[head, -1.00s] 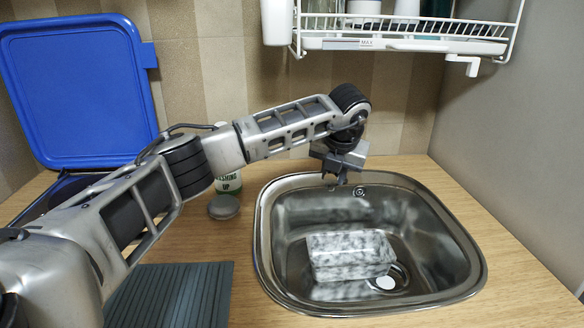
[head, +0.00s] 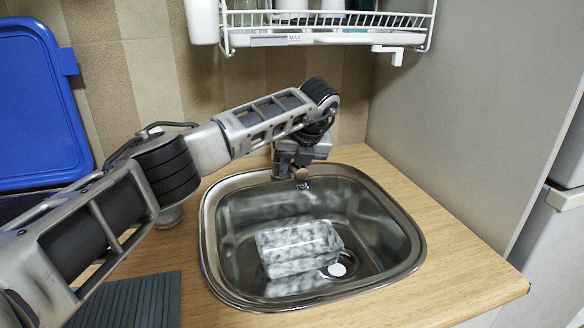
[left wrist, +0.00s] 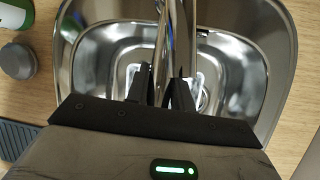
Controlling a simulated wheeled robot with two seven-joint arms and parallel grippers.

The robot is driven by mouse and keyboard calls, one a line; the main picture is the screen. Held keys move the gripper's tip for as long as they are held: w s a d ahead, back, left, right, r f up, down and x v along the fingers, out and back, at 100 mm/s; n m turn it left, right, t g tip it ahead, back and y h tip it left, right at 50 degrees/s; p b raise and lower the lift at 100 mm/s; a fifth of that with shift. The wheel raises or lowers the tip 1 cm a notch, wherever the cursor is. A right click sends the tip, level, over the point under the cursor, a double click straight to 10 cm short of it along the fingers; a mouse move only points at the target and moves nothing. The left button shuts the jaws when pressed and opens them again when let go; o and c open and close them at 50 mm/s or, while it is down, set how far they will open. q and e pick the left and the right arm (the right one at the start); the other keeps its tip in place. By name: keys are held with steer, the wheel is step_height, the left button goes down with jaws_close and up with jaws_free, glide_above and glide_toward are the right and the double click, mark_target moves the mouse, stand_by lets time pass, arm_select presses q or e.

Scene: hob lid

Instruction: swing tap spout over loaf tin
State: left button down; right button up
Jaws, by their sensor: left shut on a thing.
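My left gripper (head: 293,172) is at the back rim of the steel sink (head: 214,255). In the left wrist view its two dark fingers (left wrist: 160,90) are shut on the tap spout (left wrist: 161,50), a shiny chrome tube running between them. In the head view the gripper and arm hide most or all of the tap. The loaf tin (head: 284,242), a mottled grey and white block shape, lies in the sink basin, nearer the front than the gripper. In the left wrist view the fingers and spout partly cover the basin. My right gripper is not in view.
A white dish rack (head: 330,38) hangs on the wall above the gripper. A blue lid (head: 35,110) stands at the left. A dark ribbed mat (head: 135,300) lies left of the sink. A grey cap (left wrist: 17,60) shows left of the sink. Wooden counter (head: 440,270) is clear at the right.

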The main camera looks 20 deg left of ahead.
arm_select(q)
steer(key=shift+w+r, duration=0.1)
steer(key=c, duration=1.2)
jaws_free()
steer(key=b+v, duration=0.1)
steer(key=v, duration=1.4)
steer(key=shift+s+d+r, duration=0.15)
steer(key=shift+s+r, duration=0.1)
steer(key=shift+r, duration=0.1)
